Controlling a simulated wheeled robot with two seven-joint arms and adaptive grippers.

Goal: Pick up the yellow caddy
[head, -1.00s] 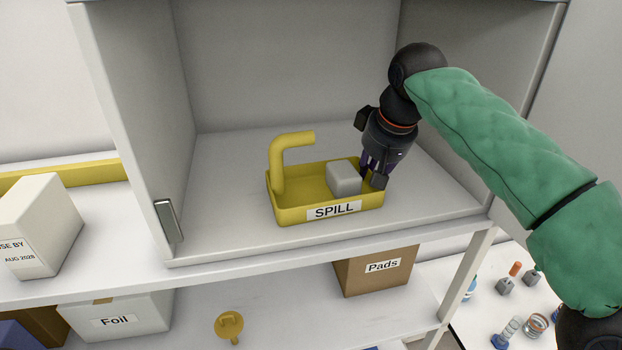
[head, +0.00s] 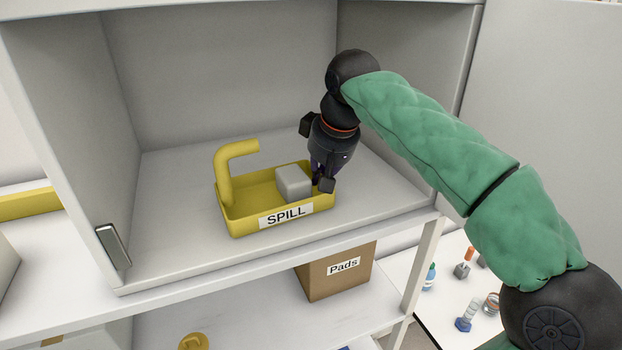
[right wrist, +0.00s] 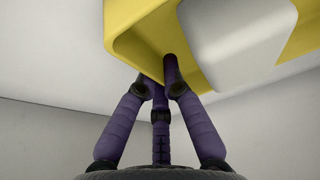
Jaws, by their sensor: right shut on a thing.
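The yellow caddy (head: 245,225), with a SPILL label on its front, rests on the floor of the open grey cabinet. Its bent yellow handle (head: 226,178) rises at its left end. A pale grey block (head: 293,183) sits inside it, toward the right. My right gripper (head: 322,185) points down at the caddy's right end and is shut on its wall. In the right wrist view its purple fingers (right wrist: 160,82) meet at the yellow wall (right wrist: 135,52), one finger reaching inside the rim. My left gripper is not in view.
The cabinet's side walls (head: 75,130) stand left and right of the caddy. A metal latch (head: 113,246) is on the left front edge. Below are a brown Pads box (head: 335,272) and a yellow item (head: 193,341). Small bottles (head: 430,277) stand on a white surface at lower right.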

